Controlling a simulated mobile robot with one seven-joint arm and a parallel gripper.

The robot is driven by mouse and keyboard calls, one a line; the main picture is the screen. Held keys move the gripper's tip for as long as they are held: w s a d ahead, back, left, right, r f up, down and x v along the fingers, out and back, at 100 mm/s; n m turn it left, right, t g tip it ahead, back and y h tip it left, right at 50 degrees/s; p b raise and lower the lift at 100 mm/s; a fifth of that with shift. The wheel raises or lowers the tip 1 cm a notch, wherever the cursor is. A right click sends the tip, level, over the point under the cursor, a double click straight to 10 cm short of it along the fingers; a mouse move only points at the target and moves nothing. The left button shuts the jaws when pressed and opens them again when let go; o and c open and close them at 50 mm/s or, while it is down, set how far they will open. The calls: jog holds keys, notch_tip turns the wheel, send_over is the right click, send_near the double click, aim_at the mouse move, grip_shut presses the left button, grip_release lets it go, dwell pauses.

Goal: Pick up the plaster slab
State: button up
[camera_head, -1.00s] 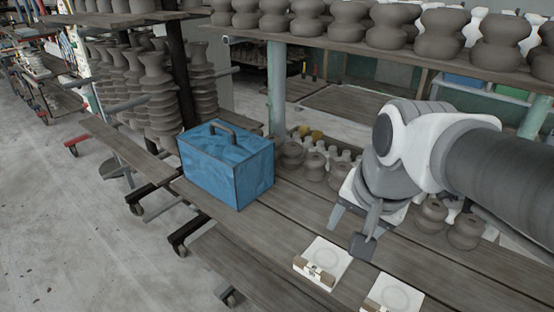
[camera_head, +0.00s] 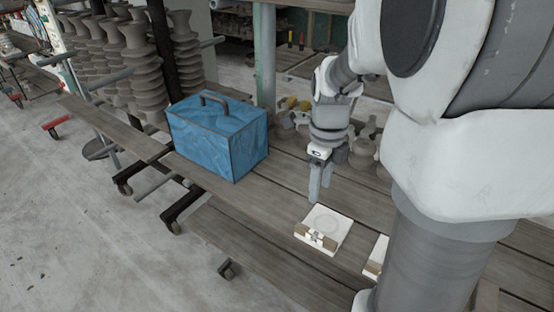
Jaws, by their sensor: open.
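A white plaster slab (camera_head: 338,222) with a round mark on top and a brown piece along its front edge lies flat on the wooden shelf. A second similar white slab (camera_head: 376,254) lies to its right, mostly hidden behind my arm. My gripper (camera_head: 319,193) points down above the shelf, just behind the first slab in the picture. Its fingers look apart and empty, seen nearly edge-on. It does not appear to touch either slab.
A blue toolbox (camera_head: 218,138) with a handle stands on the shelf to the left. Brown clay pots (camera_head: 362,153) stand behind my gripper. Bare planks (camera_head: 270,195) lie between toolbox and slab. Stacked clay forms (camera_head: 140,70) stand at the back left.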

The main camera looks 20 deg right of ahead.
jog(key=b, duration=0.2)
send_over(316, 233)
jog(key=f, duration=1.1)
jog(key=shift+a+f, duration=0.3)
jog(key=shift+d+f+b, duration=0.15)
jog(key=shift+f+b, duration=0.2)
jog(key=shift+f, duration=1)
jog(key=shift+d+f+b, duration=0.15)
jog(key=shift+f+b, duration=0.15)
jog(key=shift+f, duration=1.05)
jog(key=shift+c, duration=0.3)
grip_shut()
jog(key=shift+r, duration=0.1)
